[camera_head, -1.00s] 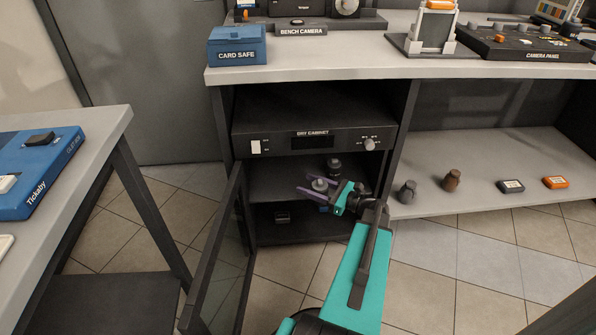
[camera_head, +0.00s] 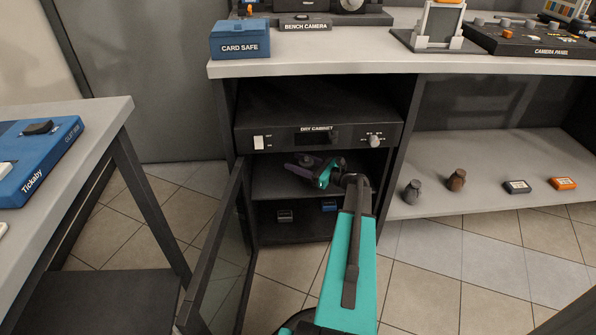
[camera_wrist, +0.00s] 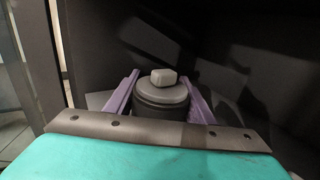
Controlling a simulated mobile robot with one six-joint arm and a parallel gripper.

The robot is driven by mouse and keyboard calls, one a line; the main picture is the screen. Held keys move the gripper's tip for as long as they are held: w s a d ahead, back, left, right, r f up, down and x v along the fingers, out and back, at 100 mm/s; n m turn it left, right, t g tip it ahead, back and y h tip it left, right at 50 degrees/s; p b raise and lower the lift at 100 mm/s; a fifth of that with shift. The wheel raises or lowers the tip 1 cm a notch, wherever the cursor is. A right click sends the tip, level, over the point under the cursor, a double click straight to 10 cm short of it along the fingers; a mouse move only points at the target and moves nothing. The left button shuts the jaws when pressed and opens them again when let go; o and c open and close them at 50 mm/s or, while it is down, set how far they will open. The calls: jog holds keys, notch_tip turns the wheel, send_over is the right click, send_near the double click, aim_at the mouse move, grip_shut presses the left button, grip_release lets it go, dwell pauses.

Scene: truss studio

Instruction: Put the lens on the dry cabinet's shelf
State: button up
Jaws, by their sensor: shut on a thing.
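The lens (camera_wrist: 163,98) is a dark grey cylinder with a small pale block on top. It stands upright between the two purple fingers of my gripper (camera_wrist: 161,100) in the wrist view. In the head view my gripper (camera_head: 304,165) is inside the dry cabinet (camera_head: 283,134), just under its control panel and above the shelf (camera_head: 268,184). My gripper is shut on the lens. The lens is small and dark in the head view, and I cannot tell whether its base touches the shelf. The cabinet's glass door (camera_head: 222,255) stands open to the left.
A dark item (camera_head: 285,216) and a blue item (camera_head: 329,205) lie in the cabinet's lower space. A grey bottle-shaped item (camera_head: 412,190) and a brown one (camera_head: 457,180) stand on the open shelf at right. The cabinet's right side wall is close to my arm.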

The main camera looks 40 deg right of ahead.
jog(key=shift+w, duration=0.15)
jog(key=shift+d+f+b, duration=0.1)
jog(key=shift+f+b, duration=0.6)
jog(key=shift+f, duration=1)
jog(key=shift+f, duration=0.1)
jog(key=o, duration=1.5)
jog(key=p+v, duration=0.2)
jog(key=v, duration=1)
jog(key=shift+p, duration=0.4)
